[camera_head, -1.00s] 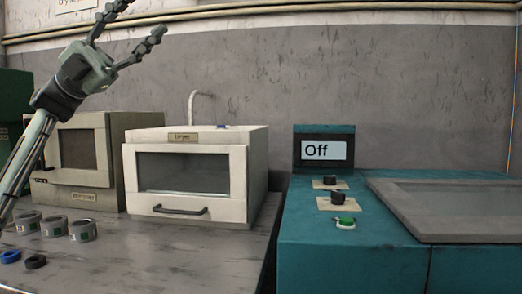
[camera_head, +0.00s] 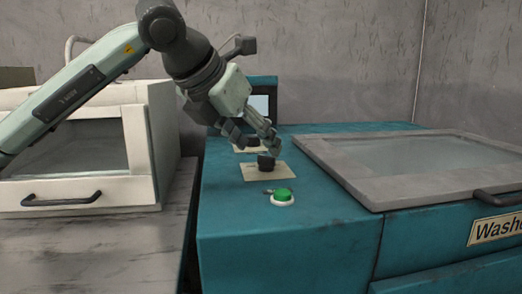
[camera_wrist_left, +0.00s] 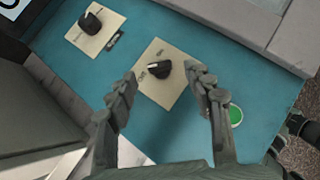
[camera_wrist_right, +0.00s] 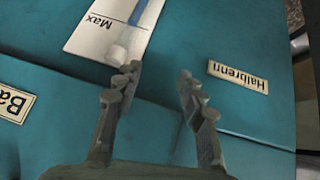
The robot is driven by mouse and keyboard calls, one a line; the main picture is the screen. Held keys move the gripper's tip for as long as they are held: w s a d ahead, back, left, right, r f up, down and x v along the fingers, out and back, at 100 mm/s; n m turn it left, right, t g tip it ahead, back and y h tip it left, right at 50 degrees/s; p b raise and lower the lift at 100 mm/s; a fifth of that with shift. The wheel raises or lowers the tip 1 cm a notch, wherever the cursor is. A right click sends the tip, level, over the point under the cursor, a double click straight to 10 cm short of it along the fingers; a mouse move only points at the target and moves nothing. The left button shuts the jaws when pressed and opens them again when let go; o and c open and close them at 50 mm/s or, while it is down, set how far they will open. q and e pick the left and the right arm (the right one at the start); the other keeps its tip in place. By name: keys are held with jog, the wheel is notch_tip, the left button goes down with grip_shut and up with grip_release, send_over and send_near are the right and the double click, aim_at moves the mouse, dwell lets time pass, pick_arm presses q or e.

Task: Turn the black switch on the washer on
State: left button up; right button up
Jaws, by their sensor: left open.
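The teal washer (camera_head: 290,235) stands at centre and right, with two black switches on pale plates. The nearer black switch (camera_head: 266,162) also shows in the left wrist view (camera_wrist_left: 160,69), on a plate with small lettering by it. My left gripper (camera_head: 256,142) is open above this switch. In the left wrist view its fingertips (camera_wrist_left: 163,84) are apart, with the switch between and slightly beyond them. Contact cannot be told. The farther black switch (camera_wrist_left: 90,22) is free. My right gripper (camera_wrist_right: 158,78) is open and empty, seen only in its wrist view.
A green button (camera_head: 283,196) sits just in front of the nearer switch. The washer's framed glass lid (camera_head: 400,180) is to the right. A white oven-like box (camera_head: 155,150) stands left. The display (camera_head: 260,104) is mostly hidden by my arm. A "Max" gauge (camera_wrist_right: 90,35) faces my right wrist.

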aim_at(266, 156)
pick_arm(q)
jog(key=shift+x, duration=2)
jog(key=shift+w, duration=0.1)
jog(key=c, duration=1.2)
